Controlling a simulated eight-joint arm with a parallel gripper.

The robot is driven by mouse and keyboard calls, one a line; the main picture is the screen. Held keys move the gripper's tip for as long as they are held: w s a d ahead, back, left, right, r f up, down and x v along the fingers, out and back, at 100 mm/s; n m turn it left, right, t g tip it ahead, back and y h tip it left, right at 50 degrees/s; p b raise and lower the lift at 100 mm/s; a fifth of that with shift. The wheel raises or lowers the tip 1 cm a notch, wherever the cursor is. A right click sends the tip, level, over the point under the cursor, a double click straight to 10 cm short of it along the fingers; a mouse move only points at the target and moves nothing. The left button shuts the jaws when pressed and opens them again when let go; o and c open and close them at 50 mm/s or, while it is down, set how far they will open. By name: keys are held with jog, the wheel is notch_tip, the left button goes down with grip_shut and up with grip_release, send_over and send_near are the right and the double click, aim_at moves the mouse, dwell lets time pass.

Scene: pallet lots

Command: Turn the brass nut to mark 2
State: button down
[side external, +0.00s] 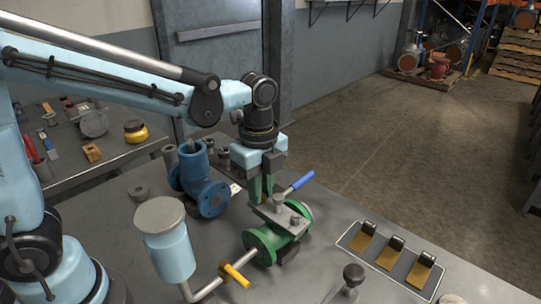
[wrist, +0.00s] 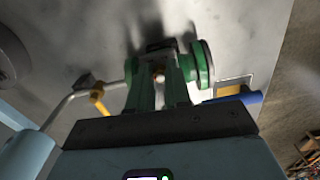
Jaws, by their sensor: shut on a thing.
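The green valve (side external: 266,243) lies on the grey bench with a flat plate and a blue-handled lever (side external: 298,184) on top. My gripper (side external: 262,198) points down at the left part of that plate, its two green fingers close together. In the wrist view the fingers (wrist: 159,85) run down to the valve (wrist: 203,65), and a small brass-coloured piece, seemingly the brass nut (wrist: 158,72), shows between them. My gripper is shut on it. The nut is hidden behind the fingers in the side view. I cannot make out mark 2 in either view.
A blue pipe fitting (side external: 195,182) stands behind to the left. A light-blue canister (side external: 167,243) and a pipe with a yellow handle (side external: 236,276) are in front left. A tray with three yellow-and-black pieces (side external: 349,233) lies right.

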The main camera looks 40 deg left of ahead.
jog(key=n, duration=0.6)
jog(key=shift+s+d, duration=0.1)
jog(key=n, duration=0.5)
jog(key=shift+s+n, duration=0.1)
jog(key=shift+n, duration=0.3)
dwell(0.3)
jog(key=c, duration=1.3)
grip_release()
jog(key=shift+c, duration=0.2)
jog(key=shift+r, duration=0.15)
notch_tip(320, 180, up, 12)
